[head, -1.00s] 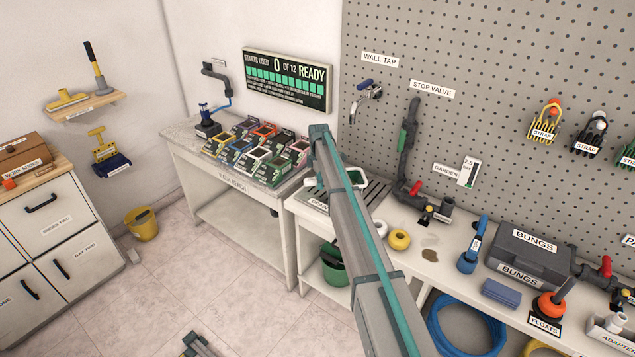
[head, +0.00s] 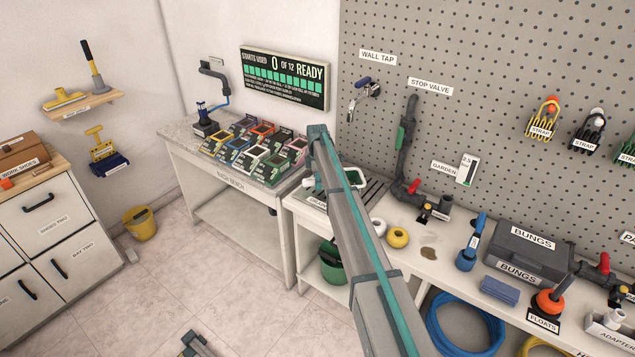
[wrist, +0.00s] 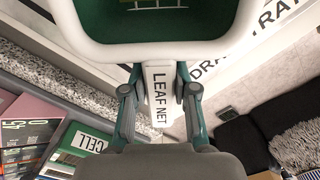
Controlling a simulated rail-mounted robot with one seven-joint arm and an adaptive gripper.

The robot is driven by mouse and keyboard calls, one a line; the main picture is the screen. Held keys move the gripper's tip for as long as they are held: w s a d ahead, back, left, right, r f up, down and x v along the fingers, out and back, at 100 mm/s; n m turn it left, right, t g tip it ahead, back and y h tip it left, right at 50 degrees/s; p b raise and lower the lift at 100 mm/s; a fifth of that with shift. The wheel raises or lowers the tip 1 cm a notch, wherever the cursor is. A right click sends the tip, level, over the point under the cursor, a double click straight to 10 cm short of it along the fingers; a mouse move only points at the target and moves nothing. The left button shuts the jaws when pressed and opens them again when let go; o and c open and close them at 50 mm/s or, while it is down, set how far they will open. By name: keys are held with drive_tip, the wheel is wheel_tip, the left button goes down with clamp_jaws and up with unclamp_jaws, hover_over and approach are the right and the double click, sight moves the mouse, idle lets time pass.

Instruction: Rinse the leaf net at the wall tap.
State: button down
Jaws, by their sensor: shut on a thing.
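The leaf net (wrist: 159,95) has a white labelled handle, a white rim and green mesh inside. My gripper (wrist: 160,92) is shut on its handle in the wrist view, one finger on each side. In the head view my arm hides the gripper and most of the leaf net; part of its rim (head: 361,178) shows right of the arm, around the drain tray (head: 374,192). I cannot tell its height above the tray. The wall tap (head: 362,95), with a blue lever and a metal spout, is on the pegboard above and to the right of the net.
The stop valve pipe (head: 405,140) stands right of the tap. A yellow ring (head: 397,238) and a blue-handled tool (head: 472,245) are on the bench to the right. Several coloured cell boxes (head: 262,150) crowd the bench to the left. A green bucket (head: 331,262) is below.

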drive_tip(key=c, duration=0.8)
unclamp_jaws()
